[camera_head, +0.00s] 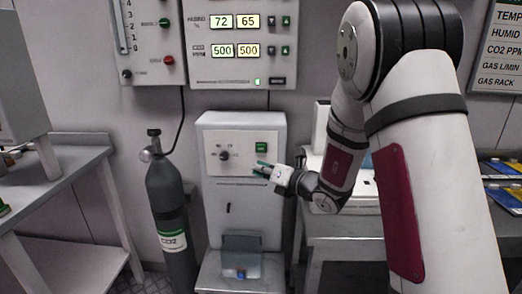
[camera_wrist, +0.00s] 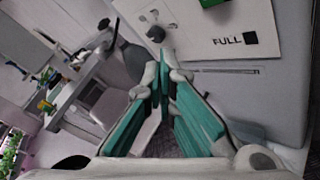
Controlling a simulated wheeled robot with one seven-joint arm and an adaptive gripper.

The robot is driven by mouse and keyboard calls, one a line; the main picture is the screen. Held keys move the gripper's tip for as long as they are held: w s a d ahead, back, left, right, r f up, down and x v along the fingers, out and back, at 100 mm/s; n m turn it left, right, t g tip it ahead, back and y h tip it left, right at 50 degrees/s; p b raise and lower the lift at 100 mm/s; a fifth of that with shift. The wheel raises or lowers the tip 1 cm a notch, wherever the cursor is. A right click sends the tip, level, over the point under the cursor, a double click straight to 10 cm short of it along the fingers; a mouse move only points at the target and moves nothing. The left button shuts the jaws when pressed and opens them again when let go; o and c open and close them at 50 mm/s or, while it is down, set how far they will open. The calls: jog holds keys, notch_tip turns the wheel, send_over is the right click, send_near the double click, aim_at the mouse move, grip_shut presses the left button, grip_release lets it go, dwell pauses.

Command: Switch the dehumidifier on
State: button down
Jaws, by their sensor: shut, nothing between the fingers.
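The dehumidifier (camera_head: 243,201) is a pale upright cabinet against the back wall. Its front panel carries a dark round knob (camera_head: 224,155) at left and a green switch (camera_head: 261,147) at upper right. My gripper (camera_head: 258,168) is shut and empty, its fingertips in front of the panel just below the green switch. I cannot tell if they touch it. In the wrist view, the teal fingers (camera_wrist: 163,72) point toward the dehumidifier's front (camera_wrist: 275,85). A black knob (camera_wrist: 156,33) lies beyond the tips, and a dark square by the word FULL is at upper right.
A grey CO2 cylinder (camera_head: 168,200) stands close left of the dehumidifier. A bench (camera_head: 60,165) is further left. A control panel (camera_head: 242,66) showing 72, 65, 500 and 500 hangs above. A table (camera_head: 345,228) stands right, behind my arm.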

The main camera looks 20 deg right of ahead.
jog(key=shift+w+d, duration=0.4)
jog(key=shift+w, duration=0.8)
jog(key=shift+w+d, duration=0.35)
jog(key=shift+w, duration=0.85)
jog(key=shift+w+d, duration=0.4)
jog(key=shift+w, duration=0.8)
jog(key=shift+w+b, duration=0.1)
jog(key=shift+b, duration=0.2)
jog(key=shift+w+d, duration=0.15)
jog(key=shift+w, duration=0.1)
jog(key=shift+w+d, duration=0.1)
jog(key=shift+w, duration=0.4)
jog(key=shift+s, duration=0.1)
jog(key=shift+s+a, duration=0.25)
jog(key=shift+s, duration=0.55)
jog(key=shift+s+a+b, duration=0.1)
jog(key=shift+s+a, duration=0.15)
jog(key=shift+s, duration=0.55)
jog(key=shift+s+a+b, duration=0.15)
jog(key=shift+s+a, duration=0.1)
jog(key=shift+s, duration=0.55)
jog(key=shift+s+a+b, duration=0.1)
jog(key=shift+s+a, duration=0.15)
jog(key=shift+s, duration=0.55)
